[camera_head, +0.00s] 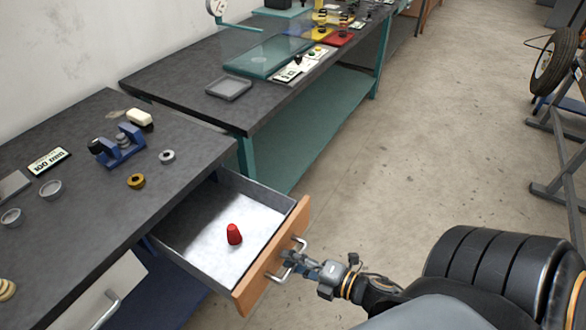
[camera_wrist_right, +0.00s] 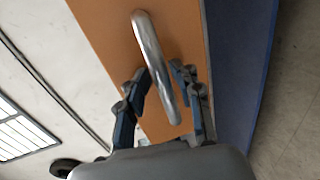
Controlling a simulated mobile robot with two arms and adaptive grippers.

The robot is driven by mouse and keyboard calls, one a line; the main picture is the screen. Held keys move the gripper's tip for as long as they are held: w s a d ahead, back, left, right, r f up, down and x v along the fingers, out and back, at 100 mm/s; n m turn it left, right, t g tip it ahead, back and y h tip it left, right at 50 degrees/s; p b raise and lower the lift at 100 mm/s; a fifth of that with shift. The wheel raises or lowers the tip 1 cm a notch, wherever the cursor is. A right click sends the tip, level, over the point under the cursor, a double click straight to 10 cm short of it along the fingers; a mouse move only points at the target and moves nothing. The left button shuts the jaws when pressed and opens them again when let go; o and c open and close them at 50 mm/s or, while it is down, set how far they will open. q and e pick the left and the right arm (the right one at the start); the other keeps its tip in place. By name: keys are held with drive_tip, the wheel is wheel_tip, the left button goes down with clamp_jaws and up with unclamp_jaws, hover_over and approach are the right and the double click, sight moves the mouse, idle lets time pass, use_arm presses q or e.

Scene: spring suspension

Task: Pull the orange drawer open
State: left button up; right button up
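The orange-fronted drawer (camera_head: 271,263) stands pulled out from the dark workbench at left, in the head view. Its pale interior shows, with a red tapered object standing inside (camera_head: 234,234). A curved metal handle (camera_head: 287,262) is on its front. In the right wrist view the handle (camera_wrist_right: 154,62) runs slantwise between the fingers of my right gripper (camera_wrist_right: 160,76). These fingers are parted around the bar, with a small gap visible. In the head view my right gripper (camera_head: 300,263) is at the handle. My left gripper is out of view.
A white drawer with a metal handle (camera_head: 105,307) sits left of the orange one. The near bench holds a blue fixture (camera_head: 118,147) and several rings. A second bench (camera_head: 187,78) stands behind.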

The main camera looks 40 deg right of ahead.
drive_tip(key=shift+s+f, duration=0.1)
drive_tip(key=shift+s+d, duration=0.15)
drive_tip(key=shift+s, duration=0.3)
drive_tip(key=v, duration=1.1)
